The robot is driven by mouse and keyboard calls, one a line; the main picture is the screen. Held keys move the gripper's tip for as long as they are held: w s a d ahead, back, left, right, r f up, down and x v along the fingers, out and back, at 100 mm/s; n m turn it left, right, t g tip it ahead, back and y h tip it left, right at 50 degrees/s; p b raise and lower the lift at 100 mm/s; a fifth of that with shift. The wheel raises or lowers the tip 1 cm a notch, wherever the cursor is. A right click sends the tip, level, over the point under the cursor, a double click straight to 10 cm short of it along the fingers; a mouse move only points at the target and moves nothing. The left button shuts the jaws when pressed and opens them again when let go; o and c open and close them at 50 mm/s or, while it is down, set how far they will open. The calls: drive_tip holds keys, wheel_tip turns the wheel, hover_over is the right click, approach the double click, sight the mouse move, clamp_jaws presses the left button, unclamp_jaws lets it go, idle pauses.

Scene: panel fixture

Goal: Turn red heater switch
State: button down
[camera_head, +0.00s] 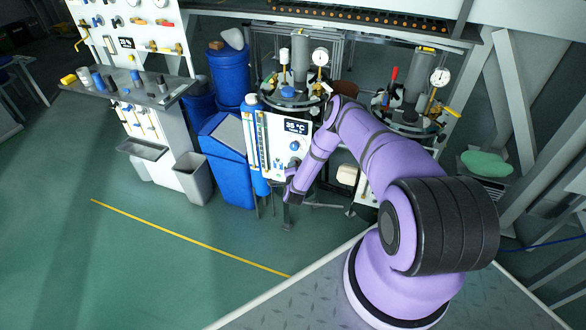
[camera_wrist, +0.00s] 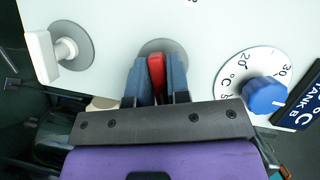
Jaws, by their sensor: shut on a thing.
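The red heater switch (camera_wrist: 157,76) sits on a grey round base on the white panel (camera_wrist: 110,18) in the wrist view. My gripper (camera_wrist: 157,80) has its two blue-grey fingers on either side of the red handle and is shut on it. The handle points roughly up and down in the wrist view, and its lower part is partly hidden between the fingers. In the head view my purple arm reaches down to the front of the control panel (camera_head: 284,132), and the switch itself is hidden behind it.
A white switch (camera_wrist: 52,48) is left of the red one, and a blue knob (camera_wrist: 265,96) with a temperature dial is on the right. A display (camera_head: 297,127) shows a °C reading. A blue bin (camera_head: 228,165) stands left of the panel. The green floor in front is clear.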

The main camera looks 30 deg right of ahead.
drive_tip(key=n+g, duration=0.1)
drive_tip(key=n, duration=0.1)
drive_tip(key=n+g, duration=0.2)
drive_tip(key=n, duration=0.1)
drive_tip(key=shift+n+h, duration=0.3)
drive_tip(key=n+g, duration=0.1)
drive_tip(key=n, duration=0.1)
drive_tip(key=n+g+h, duration=0.1)
drive_tip(key=n, duration=0.1)
drive_tip(key=shift+g+h, duration=0.3)
drive_tip(key=shift+g, duration=0.1)
drive_tip(key=shift+n, duration=0.3)
drive_tip(key=c, duration=1.2)
unclamp_jaws()
drive_tip(key=shift+o, duration=0.2)
drive_tip(key=shift+a, duration=0.1)
drive_tip(key=v, duration=1)
drive_tip(key=shift+s+a, duration=0.2)
drive_tip(key=shift+s, duration=0.05)
drive_tip(key=shift+r, duration=0.1)
